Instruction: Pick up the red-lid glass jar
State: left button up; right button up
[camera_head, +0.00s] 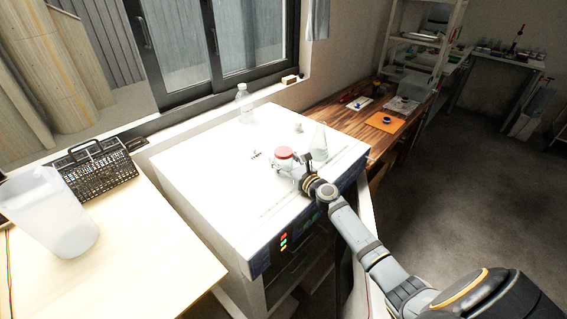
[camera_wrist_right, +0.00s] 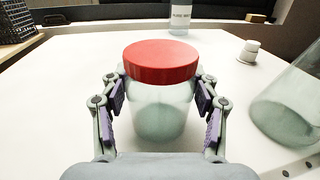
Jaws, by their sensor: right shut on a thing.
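The red-lid glass jar (camera_head: 284,160) stands upright on the white top of the drying oven (camera_head: 205,170), near its front right part. It also shows in the right wrist view (camera_wrist_right: 160,105), centred between the fingers, with its red lid above them. My right gripper (camera_head: 303,168) reaches in from the right and is shut on the jar's glass body. In the right wrist view the purple finger pads (camera_wrist_right: 162,112) flank the jar on both sides. Whether the jar's base touches the oven top is hard to tell. My left gripper is not in view.
A conical glass flask (camera_head: 318,140) stands close to the right of the jar. A labelled clear bottle (camera_head: 243,98) and a small white-capped item (camera_head: 298,127) are behind. A plastic beaker (camera_head: 55,215) and a black rack (camera_head: 98,172) are at left.

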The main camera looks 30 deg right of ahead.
aim_at(284, 151)
jog(key=c, duration=0.3)
jog(key=shift+r, duration=0.1)
jog(key=r+p, duration=0.2)
jog(key=r, duration=0.1)
jog(key=r+p, duration=0.1)
jog(key=p, duration=0.1)
jog(key=shift+s+r, duration=0.2)
jog(key=shift+s, duration=0.05)
jog(key=s+d+r+p, duration=0.1)
jog(key=s+r, duration=0.3)
jog(key=s, duration=0.2)
jog(key=s+d+r+p, duration=0.1)
jog(key=s+r+p, duration=0.1)
jog(key=s+r, duration=0.2)
jog(key=shift+s+d+r+p, duration=0.3)
jog(key=shift+s+d, duration=0.05)
jog(key=shift+s, duration=1.35)
jog(key=shift+f, duration=0.15)
